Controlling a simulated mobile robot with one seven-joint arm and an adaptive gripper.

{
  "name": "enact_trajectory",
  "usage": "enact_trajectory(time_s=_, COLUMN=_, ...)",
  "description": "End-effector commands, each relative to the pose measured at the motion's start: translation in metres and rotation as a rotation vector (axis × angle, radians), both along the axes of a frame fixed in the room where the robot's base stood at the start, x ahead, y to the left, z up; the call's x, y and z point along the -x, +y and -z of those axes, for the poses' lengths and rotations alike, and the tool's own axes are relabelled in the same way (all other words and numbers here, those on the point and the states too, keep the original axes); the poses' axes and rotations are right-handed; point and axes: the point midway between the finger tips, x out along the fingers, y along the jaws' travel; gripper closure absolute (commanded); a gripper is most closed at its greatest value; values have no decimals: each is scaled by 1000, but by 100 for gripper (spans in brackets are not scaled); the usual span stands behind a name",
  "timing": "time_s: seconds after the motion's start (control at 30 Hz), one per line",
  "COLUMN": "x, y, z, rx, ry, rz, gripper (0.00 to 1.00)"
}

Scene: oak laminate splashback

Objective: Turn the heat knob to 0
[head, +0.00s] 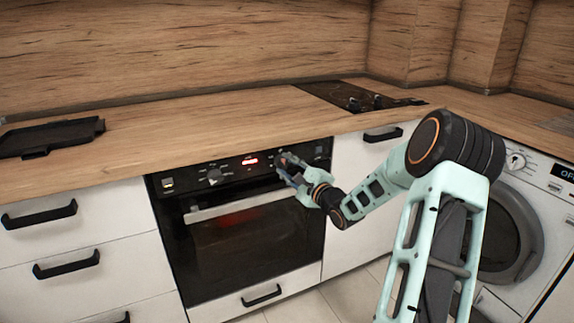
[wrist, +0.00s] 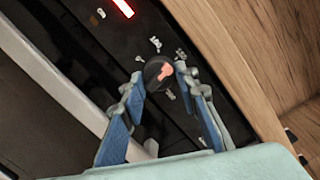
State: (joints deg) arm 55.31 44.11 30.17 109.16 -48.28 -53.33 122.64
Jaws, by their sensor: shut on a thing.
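The black oven (head: 255,245) has a control panel with a red lit display (head: 250,161) and two knobs. In the wrist view, a round dark knob (wrist: 157,71) with a reddish pointer mark sits between my fingertips, with small pale markings on the panel around it. My gripper (head: 284,168) is at the panel's right knob, right of the display, and mostly covers it in the head view. My gripper (wrist: 160,80) is shut on this knob, one finger on each side. I cannot read the markings or the exact setting.
The left knob (head: 214,176) is uncovered. The oven handle (head: 225,209) runs below the panel, and the wooden worktop (head: 190,134) edge is just above. A black tray (head: 50,136) and a hob (head: 355,96) are on the worktop. A washing machine (head: 512,235) stands at right.

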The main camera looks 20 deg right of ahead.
Motion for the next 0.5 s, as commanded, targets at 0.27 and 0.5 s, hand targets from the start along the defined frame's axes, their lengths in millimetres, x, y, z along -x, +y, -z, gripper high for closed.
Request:
enact_trajectory(time_s=0.27, x=0, y=1, z=-4, rx=245, ry=-7, rz=-1, gripper=96)
enact_trajectory(time_s=0.5, x=0, y=1, z=-3, rx=475, ry=-16, rz=-1, gripper=96)
